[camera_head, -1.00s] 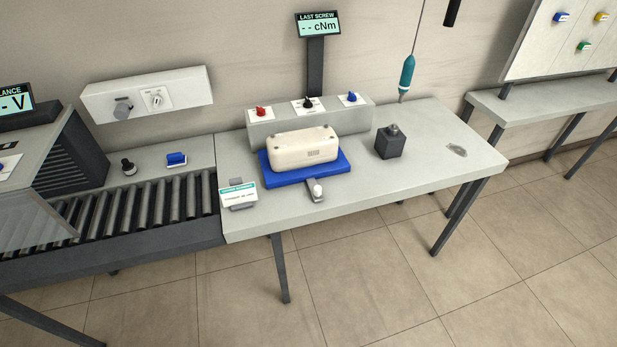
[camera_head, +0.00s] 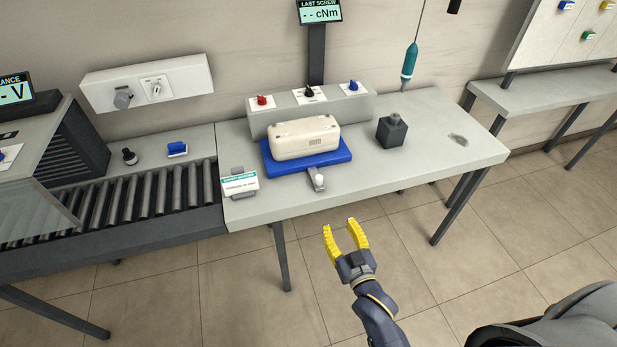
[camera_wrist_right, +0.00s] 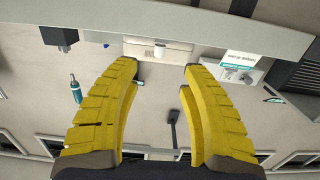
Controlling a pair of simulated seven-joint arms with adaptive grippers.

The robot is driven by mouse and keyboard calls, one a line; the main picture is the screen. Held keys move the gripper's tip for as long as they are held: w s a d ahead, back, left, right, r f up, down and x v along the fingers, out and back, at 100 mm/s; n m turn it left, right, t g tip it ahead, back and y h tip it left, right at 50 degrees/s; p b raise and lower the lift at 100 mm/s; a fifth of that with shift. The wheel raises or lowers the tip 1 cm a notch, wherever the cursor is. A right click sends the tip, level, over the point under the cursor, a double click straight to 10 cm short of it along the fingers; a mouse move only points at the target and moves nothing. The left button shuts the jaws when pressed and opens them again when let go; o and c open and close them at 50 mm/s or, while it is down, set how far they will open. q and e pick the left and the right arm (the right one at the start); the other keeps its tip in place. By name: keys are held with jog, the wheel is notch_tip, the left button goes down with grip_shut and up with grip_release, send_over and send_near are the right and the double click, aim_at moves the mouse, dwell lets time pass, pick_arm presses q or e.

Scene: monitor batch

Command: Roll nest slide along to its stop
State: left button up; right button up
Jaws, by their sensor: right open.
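The blue nest (camera_head: 341,158) sits on the pale table (camera_head: 410,168) and bears a cream rounded housing (camera_head: 304,138). A short grey piece with a white knob (camera_head: 319,181) sticks out from the nest's front toward the table's front edge. The white knob also shows in the right wrist view (camera_wrist_right: 160,51), between and beyond the fingertips. My right gripper (camera_head: 339,226) has yellow fingers. It is open and empty, in front of the table edge and apart from the knob. My left gripper is not in view.
A green-and-white card on a stand (camera_head: 240,186) is left of the nest. A dark block (camera_head: 392,132) stands to its right. A teal screwdriver (camera_head: 409,62) hangs above the table. The roller conveyor (camera_head: 150,195) adjoins on the left. A control box (camera_head: 357,107) stands behind.

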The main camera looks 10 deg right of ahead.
aim_at(321, 180)
jog(key=shift+t, duration=0.4)
jog(key=w+r, duration=0.1)
jog(key=w, duration=0.5)
jog(key=w+a+r, duration=0.1)
jog(key=w, duration=0.4)
jog(key=w+r, duration=0.1)
jog(key=w, duration=0.5)
jog(key=shift+w+a+r, duration=0.1)
jog(key=shift+w+a, duration=0.1)
jog(key=shift+w, duration=0.15)
jog(key=shift+c, duration=0.2)
grip_shut()
